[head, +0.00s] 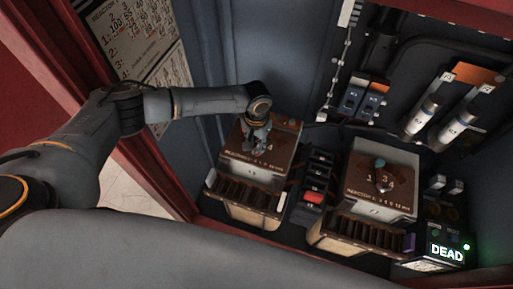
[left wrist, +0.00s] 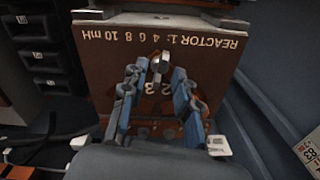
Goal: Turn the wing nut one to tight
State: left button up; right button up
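The wing nut (left wrist: 159,67), a small pale metal piece, sits on the brown top plate of the reactor 1 box (left wrist: 205,62), seen in the left wrist view. In the head view this box (head: 232,171) is the left one, and my gripper hides the nut. My left gripper (head: 257,146) points down at the plate. In the left wrist view its blue-grey fingers (left wrist: 159,72) are apart, one on each side of the nut. A small gap seems to show on both sides; contact is not clear. My right gripper is not in view.
Between the boxes is a black terminal block (head: 316,180) with a red part. A lit "DEAD" display (head: 447,252) is at the far right. Blue-grey cabinet walls and a red frame (head: 160,172) enclose the space.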

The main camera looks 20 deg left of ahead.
pick_arm(q)
jog(key=shift+f, duration=0.3)
jog(key=shift+c, duration=0.2)
grip_shut()
